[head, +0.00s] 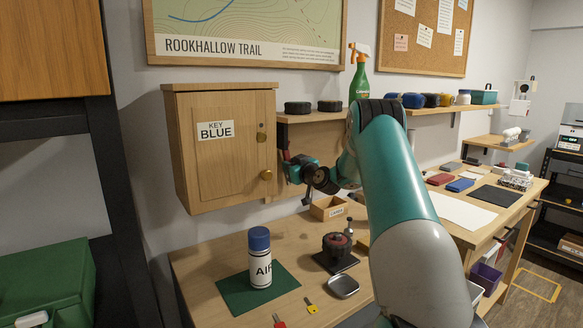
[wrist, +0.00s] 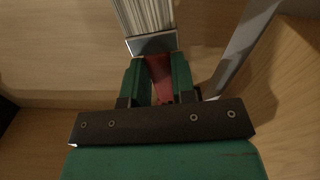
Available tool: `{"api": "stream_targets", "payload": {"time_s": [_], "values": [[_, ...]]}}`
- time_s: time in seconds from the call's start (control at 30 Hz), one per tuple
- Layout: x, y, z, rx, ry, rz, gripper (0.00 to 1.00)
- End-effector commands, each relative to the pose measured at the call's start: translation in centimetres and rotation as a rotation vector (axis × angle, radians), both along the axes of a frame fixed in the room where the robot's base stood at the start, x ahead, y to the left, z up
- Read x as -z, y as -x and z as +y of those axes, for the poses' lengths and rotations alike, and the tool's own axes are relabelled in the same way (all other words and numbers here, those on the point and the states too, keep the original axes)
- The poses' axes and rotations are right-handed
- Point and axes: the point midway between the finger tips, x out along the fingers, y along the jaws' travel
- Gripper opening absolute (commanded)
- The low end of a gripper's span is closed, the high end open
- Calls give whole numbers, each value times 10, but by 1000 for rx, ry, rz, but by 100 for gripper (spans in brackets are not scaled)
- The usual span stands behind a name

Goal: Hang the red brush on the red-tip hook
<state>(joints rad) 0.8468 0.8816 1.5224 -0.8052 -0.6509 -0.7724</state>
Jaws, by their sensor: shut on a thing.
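The red brush shows in the wrist view, with a red handle (wrist: 161,82), a silver ferrule and pale bristles pointing to the top edge. My gripper (wrist: 158,62) is shut on the red handle, its two green fingers on either side of it. In the head view my gripper (head: 291,167) is beside the right side of the wooden cabinet, below the wall shelf. I cannot make out the red-tip hook in either view; my gripper and arm cover part of that wall.
The cabinet (head: 219,172) labelled KEY BLUE stands close left of my gripper. The shelf (head: 312,117) with dark round items and a green spray bottle (head: 359,79) is above. Below, the bench holds an air can (head: 260,262), a wooden box (head: 325,210) and a dark device (head: 336,247).

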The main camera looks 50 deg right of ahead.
Motion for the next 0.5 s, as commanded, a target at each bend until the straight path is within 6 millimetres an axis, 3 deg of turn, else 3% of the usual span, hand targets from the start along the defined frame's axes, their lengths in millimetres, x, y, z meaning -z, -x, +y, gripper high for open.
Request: {"api": "stream_targets", "payload": {"time_s": [0.33,0.37,0.47,0.5], "values": [[0,0,0,0,0,-1,1],[0,0,0,0,0,-1,31],[0,0,0,0,0,-1,54],[0,0,0,0,0,-1,54]]}}
